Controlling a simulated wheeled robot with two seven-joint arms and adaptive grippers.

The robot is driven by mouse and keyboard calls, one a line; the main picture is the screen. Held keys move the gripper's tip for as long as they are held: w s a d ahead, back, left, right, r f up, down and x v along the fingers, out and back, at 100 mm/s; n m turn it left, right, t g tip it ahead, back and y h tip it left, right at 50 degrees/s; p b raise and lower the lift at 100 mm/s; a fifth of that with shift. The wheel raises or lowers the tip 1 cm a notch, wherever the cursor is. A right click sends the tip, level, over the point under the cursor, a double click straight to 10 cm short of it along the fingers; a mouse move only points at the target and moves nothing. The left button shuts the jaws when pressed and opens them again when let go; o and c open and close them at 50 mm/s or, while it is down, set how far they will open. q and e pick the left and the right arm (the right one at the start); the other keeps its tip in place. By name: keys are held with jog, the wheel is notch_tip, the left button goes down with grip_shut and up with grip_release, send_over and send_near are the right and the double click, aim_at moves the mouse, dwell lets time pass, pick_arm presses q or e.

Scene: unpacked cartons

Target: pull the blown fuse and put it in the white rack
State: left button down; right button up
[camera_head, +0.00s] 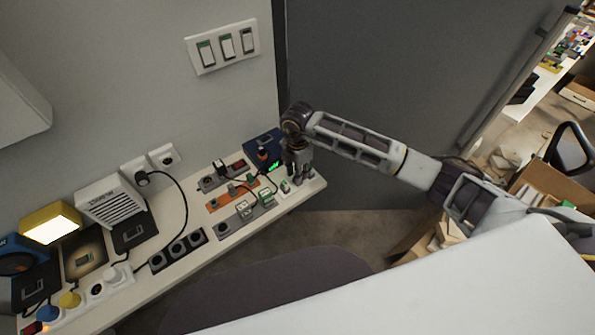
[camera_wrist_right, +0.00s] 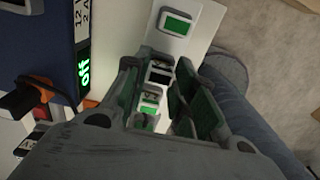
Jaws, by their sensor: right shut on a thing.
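My right gripper (camera_head: 298,178) points down at the right end of the wall shelf, beside the blue box. In the wrist view its two fingers (camera_wrist_right: 171,105) are close together, shut on a small pale and green piece (camera_wrist_right: 150,103) that looks like a fuse. The fingers hide much of it, and I cannot tell whether it is blown. Below and beyond the fingers is a white slotted block (camera_wrist_right: 188,42), seemingly the white rack, with a green-faced piece (camera_wrist_right: 177,24) at its far end. I cannot tell whether the held piece touches the rack. My left gripper is not in view.
A blue box (camera_head: 262,146) with a lit green display stands close beside the gripper. Grey socket panels (camera_head: 246,217), an orange board (camera_head: 218,203), cables and a black socket strip (camera_head: 178,249) crowd the shelf (camera_head: 318,185). The shelf's right edge is near.

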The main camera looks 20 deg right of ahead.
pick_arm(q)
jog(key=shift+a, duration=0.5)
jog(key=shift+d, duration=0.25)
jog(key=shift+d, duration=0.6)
pick_arm(e)
jog(key=shift+f, duration=0.1)
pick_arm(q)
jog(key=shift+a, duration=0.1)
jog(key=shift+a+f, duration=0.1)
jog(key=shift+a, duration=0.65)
pick_arm(e)
jog(key=shift+f, duration=0.2)
